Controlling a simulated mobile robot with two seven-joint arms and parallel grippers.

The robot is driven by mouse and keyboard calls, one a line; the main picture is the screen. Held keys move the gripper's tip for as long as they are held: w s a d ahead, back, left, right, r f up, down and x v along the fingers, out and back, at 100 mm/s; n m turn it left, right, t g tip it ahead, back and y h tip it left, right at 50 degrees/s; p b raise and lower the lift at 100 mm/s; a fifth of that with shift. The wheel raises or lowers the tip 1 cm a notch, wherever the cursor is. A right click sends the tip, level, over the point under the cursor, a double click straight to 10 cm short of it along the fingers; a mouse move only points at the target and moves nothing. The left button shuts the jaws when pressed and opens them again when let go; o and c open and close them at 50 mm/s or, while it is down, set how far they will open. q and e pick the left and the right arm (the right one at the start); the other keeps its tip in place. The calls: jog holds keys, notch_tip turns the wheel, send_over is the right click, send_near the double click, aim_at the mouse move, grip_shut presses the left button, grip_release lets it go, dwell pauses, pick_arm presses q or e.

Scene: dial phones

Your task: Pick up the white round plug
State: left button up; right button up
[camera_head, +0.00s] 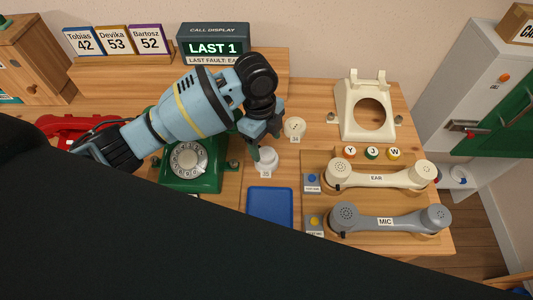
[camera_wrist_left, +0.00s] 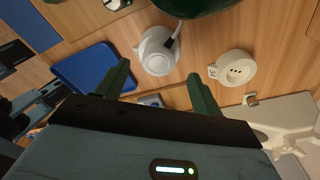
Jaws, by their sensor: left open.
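The white round plug (camera_head: 266,158) sits on the wooden table right of the green dial phone (camera_head: 190,162), with a small label in front of it. In the left wrist view the white plug (camera_wrist_left: 158,50) has a cord at its top edge. My left gripper (camera_head: 264,141) is open above and beside the plug. Its two green fingers (camera_wrist_left: 160,86) are spread apart, with nothing between them, and the plug shows beyond them. A second white round piece (camera_head: 294,127), with dark holes in its face (camera_wrist_left: 236,68), stands apart, behind and to the right. My right gripper is not in view.
A blue tray (camera_head: 270,206) lies in front of the plug. A cream handset (camera_head: 380,175) and a grey handset (camera_head: 388,219) lie to the right. A cream phone body (camera_head: 352,107) stands behind them. My own dark body covers the lower left.

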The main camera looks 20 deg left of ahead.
aim_at(266, 152)
pick_arm(q)
notch_tip(266, 152, down, 4)
jog(key=shift+s+r, duration=0.1)
jog(key=shift+s, duration=0.05)
jog(key=shift+c, duration=0.2)
jog(key=shift+r, duration=0.1)
jog(key=c, duration=0.9)
jog(key=shift+c, duration=0.2)
